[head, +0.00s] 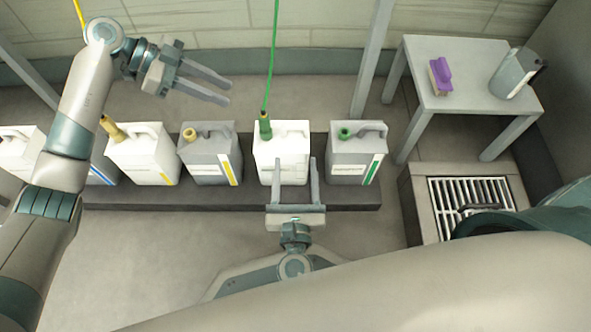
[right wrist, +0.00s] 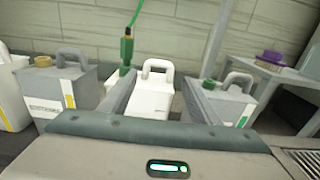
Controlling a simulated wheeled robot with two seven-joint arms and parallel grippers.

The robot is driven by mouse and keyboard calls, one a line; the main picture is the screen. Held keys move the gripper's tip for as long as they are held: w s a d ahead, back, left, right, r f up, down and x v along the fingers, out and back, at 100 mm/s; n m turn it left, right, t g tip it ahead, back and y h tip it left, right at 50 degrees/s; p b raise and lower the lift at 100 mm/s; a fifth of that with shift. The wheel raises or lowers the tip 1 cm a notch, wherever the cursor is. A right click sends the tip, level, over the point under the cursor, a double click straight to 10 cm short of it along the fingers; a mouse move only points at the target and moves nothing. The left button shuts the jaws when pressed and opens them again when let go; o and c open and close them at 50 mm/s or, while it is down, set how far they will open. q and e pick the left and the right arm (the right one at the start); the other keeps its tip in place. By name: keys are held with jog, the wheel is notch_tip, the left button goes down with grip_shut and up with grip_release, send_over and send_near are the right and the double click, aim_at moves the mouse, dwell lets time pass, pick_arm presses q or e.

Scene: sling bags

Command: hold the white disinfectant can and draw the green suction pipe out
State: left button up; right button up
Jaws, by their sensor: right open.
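The white can with the green band (head: 292,141) stands upright on a low dark plinth; it also shows in the right wrist view (right wrist: 150,101). The green suction pipe (head: 265,125) stands in its opening, with a thin green hose running up from it; it also shows in the right wrist view (right wrist: 127,50). My right gripper (head: 294,165) is open, its two fingers reaching toward the can's front, one finger overlapping the can in the head view. Whether they touch it I cannot tell. My left gripper (head: 226,91) is open and empty, raised up and to the left of the pipe.
Grey cans stand left (head: 211,155) and right (head: 357,155) of the white can. Another white can (head: 144,157) with a yellow pipe (head: 113,128) is further left. A side table (head: 465,85) holds a purple brush (head: 440,77) and a grey jug (head: 512,75). A floor grate (head: 470,192) lies at right.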

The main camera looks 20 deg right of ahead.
aim_at(289, 140)
jog(key=x, duration=1.6)
jog(key=shift+w+d, duration=0.1)
jog(key=shift+w, duration=0.3)
